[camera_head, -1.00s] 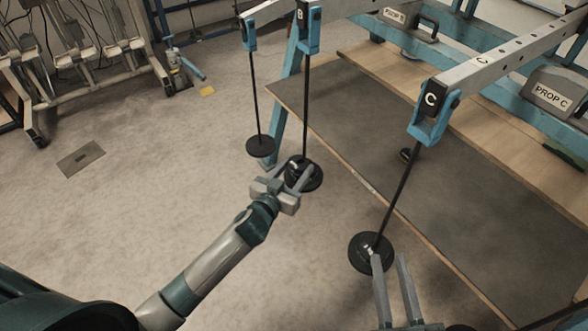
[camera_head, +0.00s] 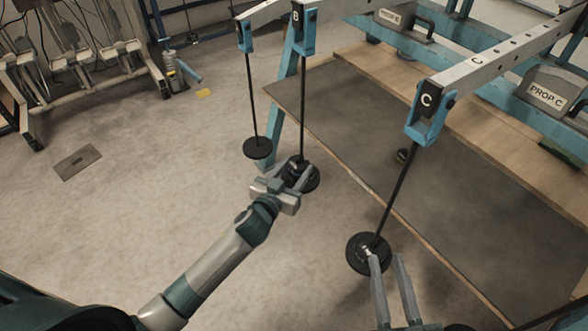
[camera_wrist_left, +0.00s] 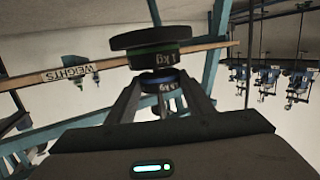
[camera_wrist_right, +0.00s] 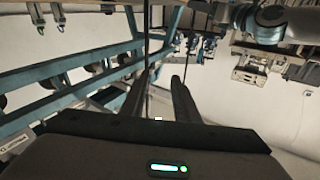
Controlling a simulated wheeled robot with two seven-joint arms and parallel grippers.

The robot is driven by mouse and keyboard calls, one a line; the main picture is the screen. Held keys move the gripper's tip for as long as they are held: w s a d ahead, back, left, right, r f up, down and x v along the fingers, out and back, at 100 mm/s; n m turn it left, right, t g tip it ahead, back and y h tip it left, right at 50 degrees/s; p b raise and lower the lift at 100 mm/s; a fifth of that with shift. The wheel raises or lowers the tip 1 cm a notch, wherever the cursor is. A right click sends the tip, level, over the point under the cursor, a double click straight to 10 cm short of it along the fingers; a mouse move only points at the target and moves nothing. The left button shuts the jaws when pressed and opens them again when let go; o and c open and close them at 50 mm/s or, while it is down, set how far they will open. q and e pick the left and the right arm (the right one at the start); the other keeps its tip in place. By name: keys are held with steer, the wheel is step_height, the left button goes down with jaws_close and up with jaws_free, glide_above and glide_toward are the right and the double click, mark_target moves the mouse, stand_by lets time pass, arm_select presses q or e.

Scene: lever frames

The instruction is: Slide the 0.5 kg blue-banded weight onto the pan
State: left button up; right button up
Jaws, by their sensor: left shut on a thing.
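The blue-banded weight (camera_wrist_left: 163,86) sits between the fingers of my left gripper (camera_wrist_left: 158,97), which is shut on it. In the head view my left gripper (camera_head: 303,177) is at the round black pan (camera_head: 312,185) under hanger B. A green-banded 1 kg weight (camera_wrist_left: 160,58) lies against the pan disc in the left wrist view, directly beside the blue-banded one. The fingers hide part of the blue-banded weight, and I cannot tell whether it bears on the stack. My right gripper (camera_head: 386,258) is open and empty, near the pan (camera_head: 357,254) of hanger C.
Another hanging pan (camera_head: 257,148) is left of B. A dark-topped bench (camera_head: 430,170) stands behind and right of the pans.

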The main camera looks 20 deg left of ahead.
arm_select(q)
steer(key=shift+w+d+r, duration=0.1)
steer(key=shift+w+d, duration=0.2)
steer(key=shift+w, duration=0.1)
steer(key=shift+f, duration=0.45)
stand_by(0.9)
steer(key=o, duration=1.4)
steer(key=shift+f, duration=0.15)
steer(key=shift+s, duration=0.2)
steer(key=shift+s+a+r, duration=0.1)
steer(key=shift+s+r, duration=0.15)
steer(key=shift+s, duration=0.3)
steer(key=shift+p+v, duration=1.5)
steer(key=shift+v, duration=1.3)
